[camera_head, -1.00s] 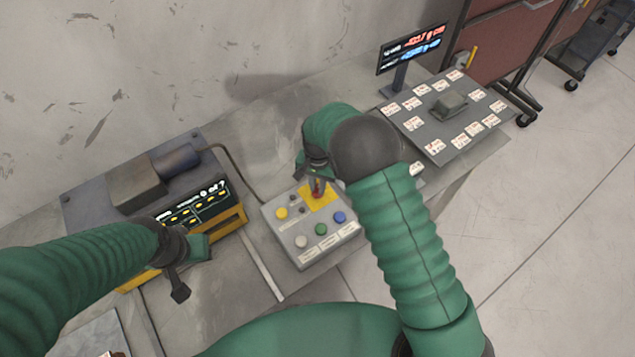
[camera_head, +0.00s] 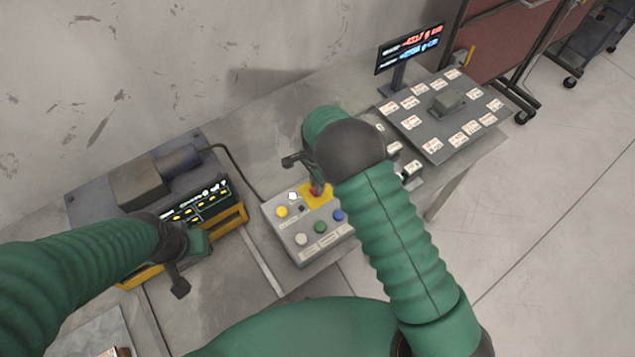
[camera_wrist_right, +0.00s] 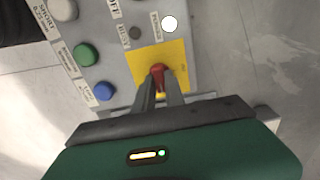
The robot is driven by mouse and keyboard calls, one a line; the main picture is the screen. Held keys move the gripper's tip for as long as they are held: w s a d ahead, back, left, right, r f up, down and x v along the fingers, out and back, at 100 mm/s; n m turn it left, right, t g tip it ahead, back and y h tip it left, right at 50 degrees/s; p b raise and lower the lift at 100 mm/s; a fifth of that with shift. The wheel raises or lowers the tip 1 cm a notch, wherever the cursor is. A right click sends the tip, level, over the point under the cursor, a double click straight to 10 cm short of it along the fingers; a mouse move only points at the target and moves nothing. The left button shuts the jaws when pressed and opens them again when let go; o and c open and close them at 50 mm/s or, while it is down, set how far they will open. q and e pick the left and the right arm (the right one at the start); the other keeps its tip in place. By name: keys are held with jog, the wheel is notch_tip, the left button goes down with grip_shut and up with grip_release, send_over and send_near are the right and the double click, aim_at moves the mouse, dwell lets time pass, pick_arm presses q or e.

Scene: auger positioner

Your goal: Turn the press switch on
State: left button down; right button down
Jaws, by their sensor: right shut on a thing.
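The grey control box (camera_head: 291,245) sits on the bench in the middle of the head view. It has yellow, white, green and blue round buttons and a yellow plate (camera_head: 322,200) with a red switch (camera_head: 316,189). My right gripper (camera_wrist_right: 159,83) is shut on the red switch (camera_wrist_right: 158,70), its two fingers at the switch's sides in the right wrist view. A small round light (camera_wrist_right: 169,24) by the plate shows bright white; it also shows in the head view (camera_head: 292,196). My left gripper (camera_head: 181,286) hangs at the left, its jaws unclear.
A machine with a yellow frame and lit panel (camera_head: 200,201) stands at the left, a cable running from it. A display (camera_head: 409,50) and a board of labels (camera_head: 445,113) are at the right. Bare bench lies left of the box.

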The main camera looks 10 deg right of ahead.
jog(key=shift+a, duration=0.1)
dwell(0.3)
jog(key=c, duration=1.4)
grip_release()
jog(key=shift+a, duration=0.1)
jog(key=shift+r, duration=0.1)
notch_tip(320, 180, up, 17)
jog(key=b, duration=0.1)
jog(key=shift+f, duration=0.2)
jog(key=shift+w, duration=0.1)
jog(key=s+d+f+n+t, duration=0.1)
jog(key=s+d+n, duration=0.3)
jog(key=s, duration=0.6)
jog(key=s+d+f+n+t, duration=0.1)
jog(key=s+d+n, duration=0.3)
jog(key=s+n, duration=0.5)
jog(key=shift+s+d+f+n+t, duration=0.3)
jog(key=shift+s+d, duration=0.05)
jog(key=shift+s, duration=0.15)
